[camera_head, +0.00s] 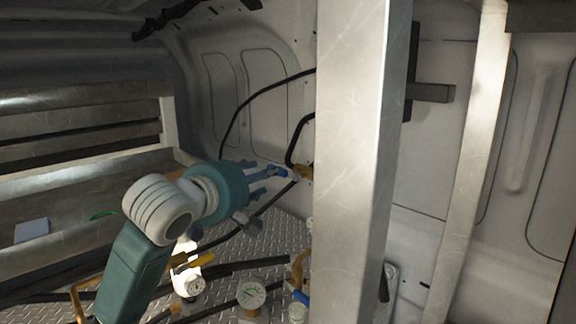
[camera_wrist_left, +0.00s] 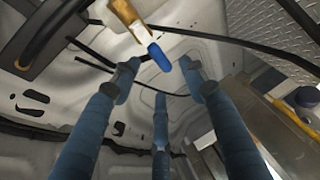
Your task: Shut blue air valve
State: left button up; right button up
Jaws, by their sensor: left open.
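The blue air valve shows in the left wrist view as a rounded blue handle (camera_wrist_left: 159,57) on a brass-coloured body (camera_wrist_left: 126,14). In the head view the blue handle (camera_head: 279,172) lies just past my left fingertips, with the brass fitting (camera_head: 303,173) beside the pillar. My left gripper (camera_head: 262,176) is open. In the left wrist view its blue fingers (camera_wrist_left: 160,76) are spread, and the handle's end appears between the two upper fingertips. Whether they touch it I cannot tell. My right gripper is not in view.
A broad metal pillar (camera_head: 352,150) stands right of the valve. Black hoses (camera_head: 243,110) run along the wall and floor. Gauges (camera_head: 251,293), a yellow handle (camera_head: 194,262) and other fittings sit low in front. Metal shelving (camera_head: 80,165) is on the left.

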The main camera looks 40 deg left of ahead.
aim_at(283, 173)
pick_arm(q)
jog(key=p+x, duration=0.1)
jog(key=x, duration=0.2)
jog(key=p+x, duration=0.1)
jog(key=x, duration=0.1)
jog(key=p+x, duration=0.1)
jog(key=x, duration=0.2)
jog(key=shift+w+a+r, duration=0.15)
jog(key=shift+w+r, duration=0.1)
jog(key=shift+w, duration=0.15)
jog(key=shift+c, duration=0.6)
jog(key=c, duration=0.9)
jog(key=shift+f, duration=0.1)
grip_shut()
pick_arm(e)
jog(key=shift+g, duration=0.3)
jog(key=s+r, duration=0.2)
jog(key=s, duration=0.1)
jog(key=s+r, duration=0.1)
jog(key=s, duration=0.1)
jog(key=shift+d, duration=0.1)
